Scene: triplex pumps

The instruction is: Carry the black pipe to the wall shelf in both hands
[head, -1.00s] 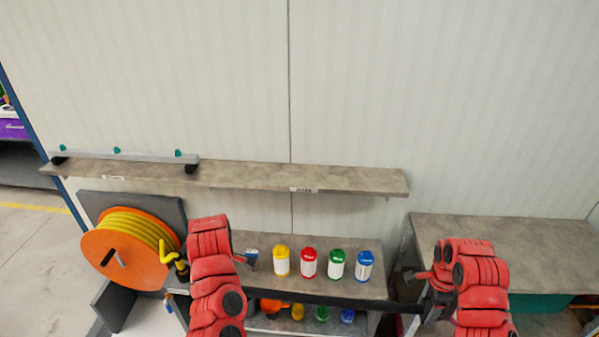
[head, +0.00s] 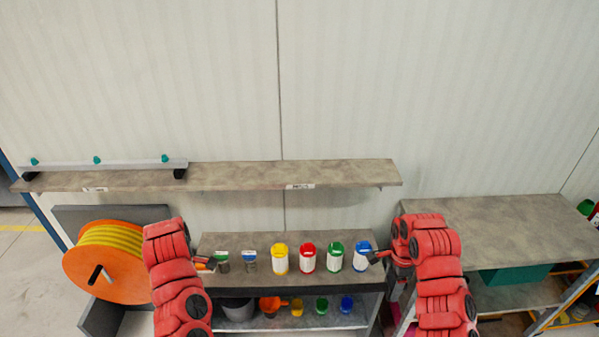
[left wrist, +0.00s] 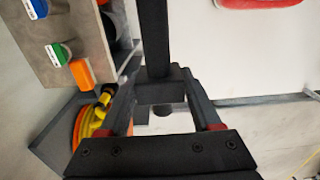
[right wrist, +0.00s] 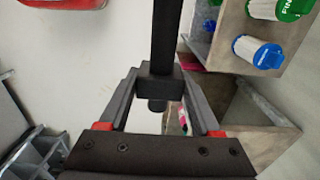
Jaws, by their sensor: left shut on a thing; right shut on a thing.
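The black pipe shows as a dark bar running up from the jaws in the left wrist view (left wrist: 155,40) and in the right wrist view (right wrist: 166,40). My left gripper (left wrist: 158,86) and my right gripper (right wrist: 160,84) are both shut on it, with a short stub showing past the jaws. In the head view I cannot clearly tell the pipe from the dark front edge below the bottles. The wall shelf (head: 285,175) is a long stone-grey board on the wall, above and beyond both grippers.
A silver rail (head: 110,165) with green knobs occupies the wall shelf's left part; the right part is bare. Below stands a row of bottles, including a yellow one (head: 280,260) and a blue one (head: 362,258). An orange reel (head: 105,262) stands left, a workbench (head: 500,225) right.

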